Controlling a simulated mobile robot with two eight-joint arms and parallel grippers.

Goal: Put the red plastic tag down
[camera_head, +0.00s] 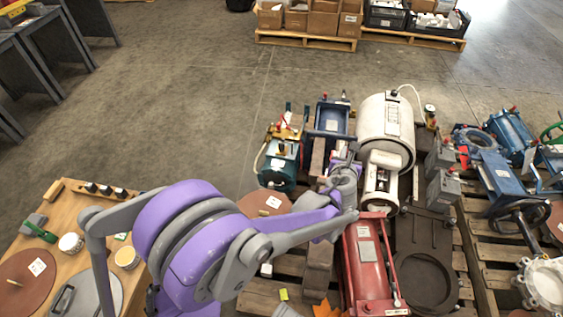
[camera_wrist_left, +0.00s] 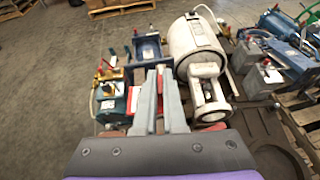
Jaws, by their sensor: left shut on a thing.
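My left gripper (camera_head: 345,165) reaches out over the loaded pallet, between the blue machine (camera_head: 331,119) and the red machine (camera_head: 368,265). In the left wrist view its two grey fingers (camera_wrist_left: 159,72) are close together and point away from me. My right gripper is in neither view.
A white cylindrical machine (camera_head: 385,130) stands just right of the gripper, with a teal pump (camera_head: 278,165) to the left. Grey batteries (camera_head: 442,187) and another pallet with blue machines (camera_head: 497,178) are farther right. A wooden table (camera_head: 138,285) is at lower left. Open floor (camera_head: 180,120) lies beyond.

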